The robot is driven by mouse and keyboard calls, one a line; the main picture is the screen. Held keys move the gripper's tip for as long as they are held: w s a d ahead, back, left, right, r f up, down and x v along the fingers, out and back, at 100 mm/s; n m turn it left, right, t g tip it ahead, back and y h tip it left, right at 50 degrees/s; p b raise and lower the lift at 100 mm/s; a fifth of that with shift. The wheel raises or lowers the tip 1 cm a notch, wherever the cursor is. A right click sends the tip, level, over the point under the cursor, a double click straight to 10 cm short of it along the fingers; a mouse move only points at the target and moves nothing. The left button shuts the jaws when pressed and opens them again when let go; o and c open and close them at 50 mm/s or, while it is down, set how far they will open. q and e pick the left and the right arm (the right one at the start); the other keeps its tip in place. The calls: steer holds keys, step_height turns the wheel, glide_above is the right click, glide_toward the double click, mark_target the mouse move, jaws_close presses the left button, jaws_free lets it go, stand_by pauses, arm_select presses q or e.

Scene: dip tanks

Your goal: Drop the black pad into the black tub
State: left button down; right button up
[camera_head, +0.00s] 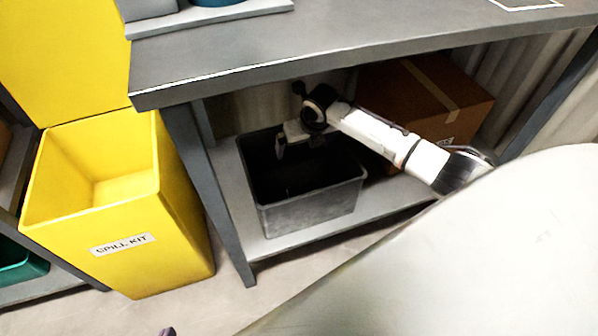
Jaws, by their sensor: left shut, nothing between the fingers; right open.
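The black tub (312,210) stands open on the lower shelf under the grey bench. My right gripper (297,144) is over the tub's opening near its back edge, its fingers apart with nothing seen between them. No black pad can be made out; the tub's inside is too dark to tell whether it lies there. Only a small dark tip of my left gripper (168,332) shows at the bottom edge of the view, shut and far from the tub; the rest is cut off.
The grey bench top (330,50) overhangs the tub and my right arm. A cardboard box (428,98) stands behind that arm on the shelf (285,242). A yellow spill kit bin (115,205) stands left of the bench leg (208,190). Bare floor shows in front.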

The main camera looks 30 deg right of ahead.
arm_select(q)
steer(key=r+p, duration=0.1)
steer(key=p, duration=0.1)
steer(key=s+a+r+p, duration=0.1)
steer(key=p, duration=0.1)
steer(key=shift+a+r+t+y, duration=0.15)
steer(key=shift+a+t+y, duration=0.15)
steer(key=shift+y, duration=0.1)
arm_select(e)
steer(key=d+v, duration=0.1)
steer(key=v, duration=0.9)
steer(key=shift+a, duration=0.5)
steer(key=shift+s+a, duration=0.1)
steer(key=shift+s, duration=0.05)
